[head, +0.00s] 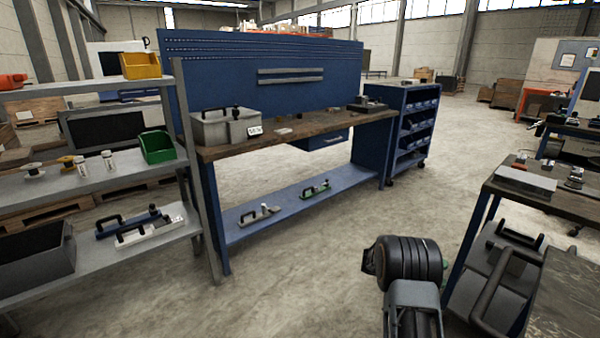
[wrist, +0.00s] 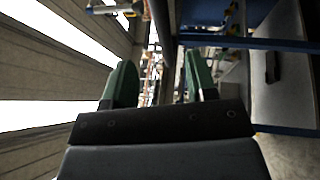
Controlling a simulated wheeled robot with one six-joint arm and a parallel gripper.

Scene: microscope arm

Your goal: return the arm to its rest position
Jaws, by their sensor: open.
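My gripper (wrist: 157,78) shows in the wrist view with two green fingers held well apart and nothing between them. The wrist view is turned on its side, with roof beams and bright windows on the left. In the head view my arm (head: 408,262) shows at the lower right as a dark, ribbed joint with a grey link below it. The gripper's fingers are hidden there; only a small bit of green shows beside the joint. My arm appears beside the right-hand table, over the floor in the picture. I cannot tell its exact distance from the table.
A blue workbench (head: 340,128) with a grey case (head: 225,130) stands at the centre. A grey shelf rack (head: 80,182) is at the left and a blue drawer cart (head: 405,125) is behind. A table (head: 555,197) stands close at the right. The middle floor (head: 330,235) is clear.

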